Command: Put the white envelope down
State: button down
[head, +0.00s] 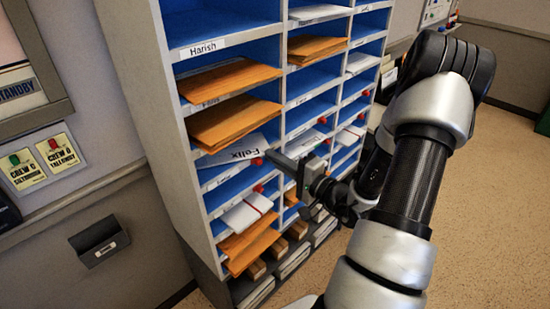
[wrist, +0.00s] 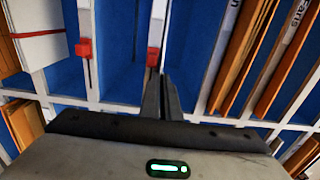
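The white envelope (head: 232,154), marked "Felix", lies nearly flat at the mouth of a compartment in the left column of the rack (head: 171,112), just below thick orange envelopes. Its near right corner meets the fingertips of my gripper (head: 279,160). In the wrist view my gripper's fingers (wrist: 161,100) are close together, pointing at the rack. The envelope is nearly edge-on there and hard to make out. The fingers appear shut on its edge. The envelope's far part is hidden in the compartment.
Orange envelopes (head: 234,122) fill the compartment above. A banded white bundle (head: 246,212) and more orange envelopes (head: 250,246) lie below. Small red tags (wrist: 153,57) stick out at shelf fronts near my fingers.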

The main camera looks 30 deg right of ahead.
jog(key=shift+f, duration=0.15)
jog(key=c, duration=2)
grip_release()
